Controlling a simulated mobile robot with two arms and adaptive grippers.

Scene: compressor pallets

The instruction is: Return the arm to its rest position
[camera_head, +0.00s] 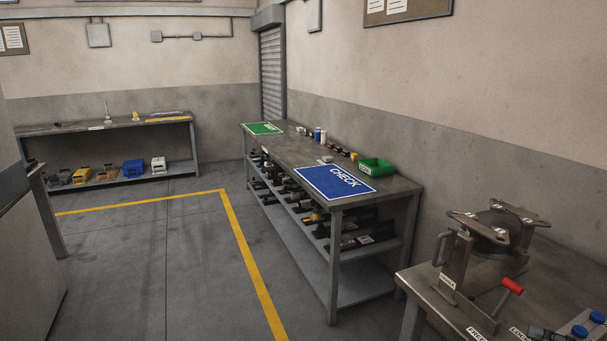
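Neither of my arms nor grippers shows in the head view. No object is seen held. The view covers a workshop room with benches along the walls.
A long workbench (300,151) stands along the right wall with a blue CHECK mat (335,182), a green mat (263,128) and a green bin (375,168). A metal fixture (458,262) with a red handle (512,286) is near right. The floor inside the yellow line (240,235) is clear.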

